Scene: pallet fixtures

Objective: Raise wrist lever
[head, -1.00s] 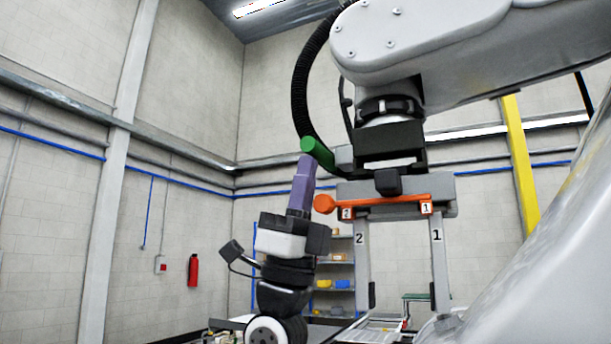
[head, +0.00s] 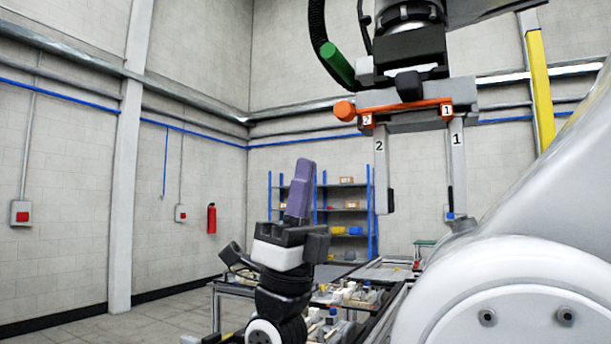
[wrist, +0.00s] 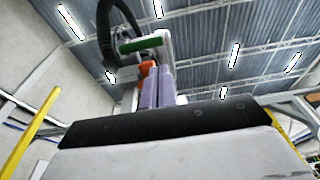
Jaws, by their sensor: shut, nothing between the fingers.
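My gripper (head: 305,165) is at the lower left of the head view, its purple fingers shut and pointing up with nothing between them. In the wrist view the purple fingers (wrist: 157,90) rise in the middle. A green handle (head: 337,63) sticks out from the wrist of another, hanging arm, above and right of my fingertips with a clear gap. It slopes up to the left. An orange bar with a round knob (head: 344,110) lies below the handle. The wrist view shows the green handle (wrist: 140,45) beyond my fingertips and the orange part (wrist: 146,69) close behind them.
The hanging arm's two grey jaws, marked 2 (head: 380,170) and 1 (head: 458,165), point down and stand apart. A black hose (head: 316,25) runs beside the handle. Cluttered tables (head: 345,295) stand below, and a shelf rack (head: 345,205) behind. A large white body (head: 510,290) fills the lower right.

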